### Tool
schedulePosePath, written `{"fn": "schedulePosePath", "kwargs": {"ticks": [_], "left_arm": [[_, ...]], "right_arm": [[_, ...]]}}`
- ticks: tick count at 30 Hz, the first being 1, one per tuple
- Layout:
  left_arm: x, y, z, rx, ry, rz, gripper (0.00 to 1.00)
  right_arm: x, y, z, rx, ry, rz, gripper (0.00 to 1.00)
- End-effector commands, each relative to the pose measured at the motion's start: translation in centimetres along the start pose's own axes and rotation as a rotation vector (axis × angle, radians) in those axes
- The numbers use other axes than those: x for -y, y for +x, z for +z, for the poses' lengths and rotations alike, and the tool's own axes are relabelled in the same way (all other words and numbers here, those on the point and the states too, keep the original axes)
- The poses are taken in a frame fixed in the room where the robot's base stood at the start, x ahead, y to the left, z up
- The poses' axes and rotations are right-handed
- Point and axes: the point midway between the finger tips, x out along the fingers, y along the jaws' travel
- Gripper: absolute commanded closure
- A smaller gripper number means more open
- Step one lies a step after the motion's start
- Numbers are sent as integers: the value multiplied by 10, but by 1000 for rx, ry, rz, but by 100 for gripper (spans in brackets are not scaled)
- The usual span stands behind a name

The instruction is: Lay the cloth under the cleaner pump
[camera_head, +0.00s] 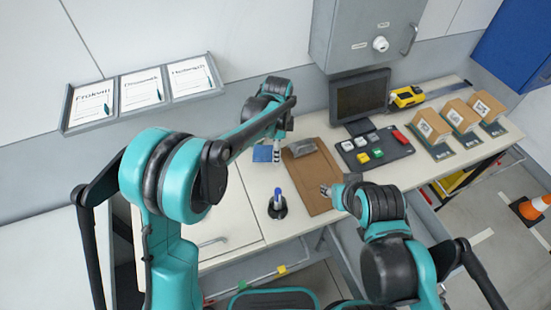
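The blue cloth (262,154) lies on or just above the pale bench top, left of the brown board. My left gripper (277,154) points down at the cloth's right edge. Its fingers are too small to show whether they grip the cloth. What looks like the cleaner pump (278,196), with a blue upper part, stands upright on a dark round base (278,210) nearer me, apart from the cloth. My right gripper (325,190) is over the near right part of the brown board, to the right of the pump. Its finger opening cannot be made out.
The brown board (312,172) carries a grey object (302,147). A monitor (360,97), a dark pad with coloured buttons (372,148) and several boxes (460,114) fill the right side. Bare bench top (225,205) lies left of the pump.

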Motion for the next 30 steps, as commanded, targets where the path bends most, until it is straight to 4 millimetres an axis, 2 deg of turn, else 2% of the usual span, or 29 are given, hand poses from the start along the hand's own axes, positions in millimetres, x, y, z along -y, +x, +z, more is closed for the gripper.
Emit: {"fn": "schedulePosePath", "kwargs": {"ticks": [5, 12, 23, 24, 25, 26, 30], "left_arm": [[-1, 10, 4, 0, 0, 0, 75], [-1, 43, 4, 0, 0, 0, 75], [-1, 46, 4, 0, 0, 0, 75], [-1, 46, 4, 0, 0, 0, 43], [-1, 45, 4, 0, 0, 0, 35], [-1, 45, 4, 0, 0, 0, 30], [-1, 45, 4, 0, 0, 0, 30]], "right_arm": [[0, 2, 1, 0, 0, 0, 60], [0, 8, 6, 0, 0, 0, 60], [0, 10, 7, 0, 0, 0, 60], [0, 10, 7, 0, 0, 0, 60], [0, 10, 7, 0, 0, 0, 60], [0, 9, 7, 0, 0, 0, 60], [0, 9, 7, 0, 0, 0, 60]]}}
